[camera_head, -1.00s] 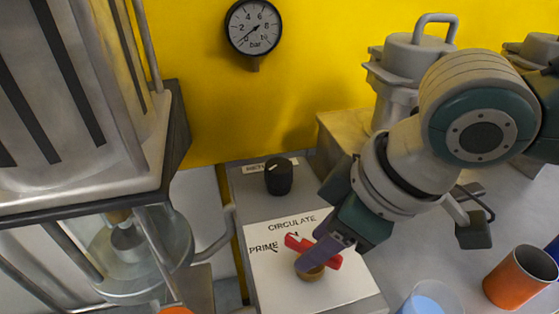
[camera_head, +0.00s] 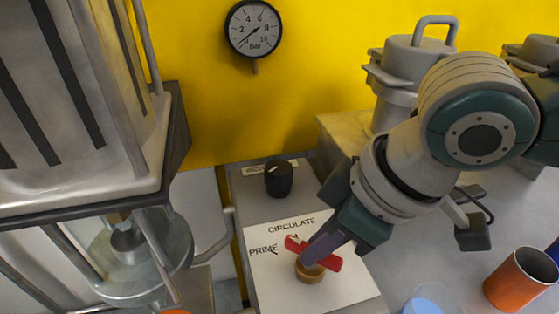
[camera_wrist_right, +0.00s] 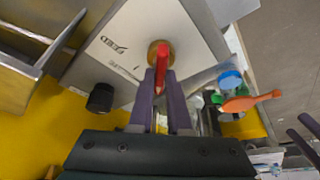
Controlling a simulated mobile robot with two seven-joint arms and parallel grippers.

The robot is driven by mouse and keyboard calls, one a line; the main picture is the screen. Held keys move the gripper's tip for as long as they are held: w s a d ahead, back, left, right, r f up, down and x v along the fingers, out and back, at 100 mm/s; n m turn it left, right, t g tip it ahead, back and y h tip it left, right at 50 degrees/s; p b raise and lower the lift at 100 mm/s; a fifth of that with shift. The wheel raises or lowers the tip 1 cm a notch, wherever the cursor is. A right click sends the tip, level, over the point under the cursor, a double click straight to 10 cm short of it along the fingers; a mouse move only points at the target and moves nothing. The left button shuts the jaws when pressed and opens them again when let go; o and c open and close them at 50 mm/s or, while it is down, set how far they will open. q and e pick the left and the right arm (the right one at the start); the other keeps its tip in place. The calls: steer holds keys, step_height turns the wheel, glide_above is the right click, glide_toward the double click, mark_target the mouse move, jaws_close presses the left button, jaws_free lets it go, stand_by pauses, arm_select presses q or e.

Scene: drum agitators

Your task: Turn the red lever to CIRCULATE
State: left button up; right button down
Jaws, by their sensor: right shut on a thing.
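The red lever (camera_head: 328,262) sits on a round brass hub (camera_head: 311,274) on a white label plate (camera_head: 280,290). Its upper-left end lies near the short mark under the word CIRCULATE (camera_head: 292,224), to the right of the word PRIME (camera_head: 263,250). My right gripper (camera_head: 313,254) reaches in from the right and is shut on the lever; its fingers hide part of it. In the right wrist view, the red lever (camera_wrist_right: 163,60) stands between the two purple fingers.
A black knob (camera_head: 279,178) stands behind the plate. A pressure gauge (camera_head: 254,28) hangs on the yellow wall. A glass vessel (camera_head: 135,262) is at the left. An orange cup (camera_head: 518,278) and a container of blue liquid (camera_head: 430,300) stand at the right.

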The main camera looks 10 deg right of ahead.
steer(key=shift+s+r+m+p, duration=0.1)
steer(key=shift+r+m+p, duration=0.15)
steer(key=shift+p, duration=0.45)
steer(key=m+p, duration=0.2)
steer(key=m+t+h+p, duration=0.1)
steer(key=p, duration=0.2)
steer(key=shift+s+a+m, duration=0.1)
steer(key=shift+a+m, duration=0.1)
steer(key=shift+m, duration=0.15)
steer(key=shift+m+h+p, duration=0.5)
steer(key=shift+m+p, duration=0.6)
steer(key=shift+p, duration=0.05)
steer(key=shift+f+m+h+p, duration=0.2)
steer(key=shift+m+h+p, duration=0.35)
steer(key=shift+m, duration=0.55)
steer(key=shift+t, duration=0.3)
steer(key=c, duration=0.9)
jaws_free()
steer(key=shift+o, duration=0.2)
